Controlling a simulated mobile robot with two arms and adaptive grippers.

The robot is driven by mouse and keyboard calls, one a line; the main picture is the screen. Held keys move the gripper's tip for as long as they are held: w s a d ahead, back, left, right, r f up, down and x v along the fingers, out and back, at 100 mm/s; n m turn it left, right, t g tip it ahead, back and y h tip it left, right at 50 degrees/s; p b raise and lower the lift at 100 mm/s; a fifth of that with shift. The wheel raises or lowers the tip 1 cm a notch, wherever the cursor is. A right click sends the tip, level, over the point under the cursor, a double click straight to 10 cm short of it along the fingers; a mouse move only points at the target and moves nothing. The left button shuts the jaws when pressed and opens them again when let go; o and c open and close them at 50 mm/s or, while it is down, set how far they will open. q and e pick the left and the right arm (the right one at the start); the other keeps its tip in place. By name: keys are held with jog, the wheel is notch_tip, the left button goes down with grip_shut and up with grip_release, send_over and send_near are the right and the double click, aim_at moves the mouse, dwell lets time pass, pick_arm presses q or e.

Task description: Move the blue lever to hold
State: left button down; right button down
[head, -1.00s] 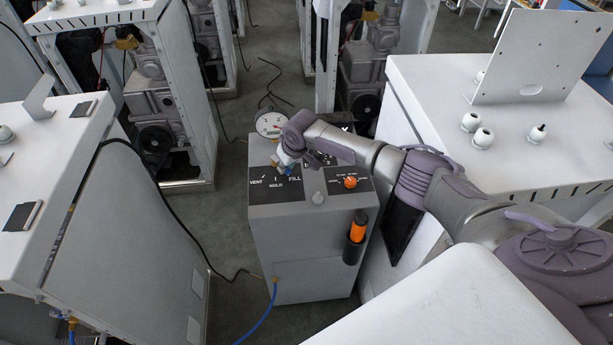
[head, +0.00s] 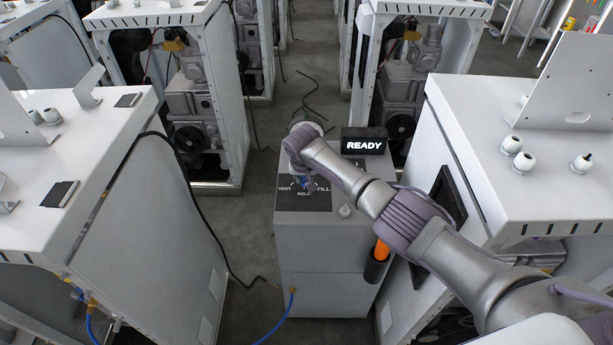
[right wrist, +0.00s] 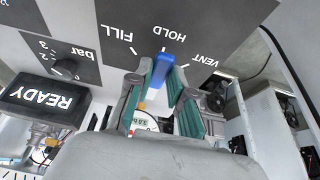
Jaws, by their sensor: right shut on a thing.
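The blue lever (right wrist: 158,72) is on the black panel (right wrist: 200,20) marked FILL, HOLD and VENT. In the right wrist view its outer end lines up with the HOLD mark. It shows small in the head view (head: 304,182), just above the HOLD label. My right gripper (right wrist: 161,78) is shut on the lever, one teal-padded finger on each side. In the head view my right gripper (head: 303,177) comes down over the panel and hides the lever's pivot. My left gripper is not in view.
A READY display (head: 364,141) stands at the back of the grey dispenser box (head: 322,255). An orange-handled tool (head: 381,249) hangs at its right side. White cabinets stand close on the left (head: 150,215) and right (head: 470,150). A blue hose (head: 277,328) runs in front.

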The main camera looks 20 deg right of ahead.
dwell(0.3)
jog(key=c, duration=1)
grip_release()
jog(key=shift+c, duration=0.2)
jog(key=v, duration=1.2)
